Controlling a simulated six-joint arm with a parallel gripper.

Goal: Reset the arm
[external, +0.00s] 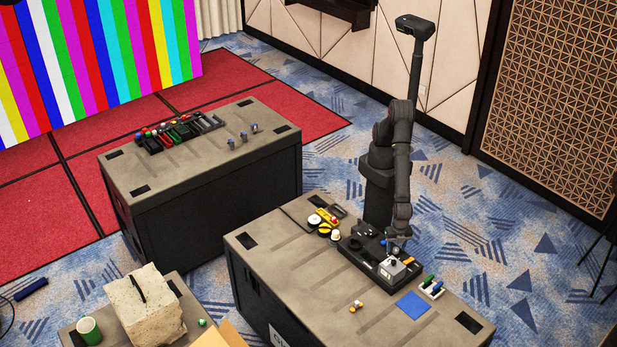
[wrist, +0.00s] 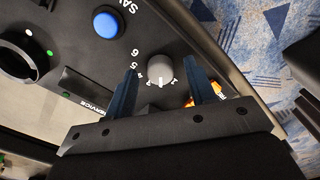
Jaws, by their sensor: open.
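My arm (external: 391,150) stands behind the near case and reaches down to a black control panel (external: 358,262). My gripper (external: 396,248) is low over the panel, close to a grey box-like part (external: 392,270). In the wrist view my gripper (wrist: 164,78) is open, with two dark blue fingers spread apart. A light grey knob (wrist: 160,69) with numbers around it shows between the fingers. I cannot tell whether the fingers touch it or how far above the panel they are.
The wrist view also shows a blue button (wrist: 108,22), a round black socket (wrist: 22,60) and something orange (wrist: 207,94) by the right finger. Yellow and white items (external: 325,220), a blue square (external: 412,306) and a small rack (external: 431,288) lie on the near case.

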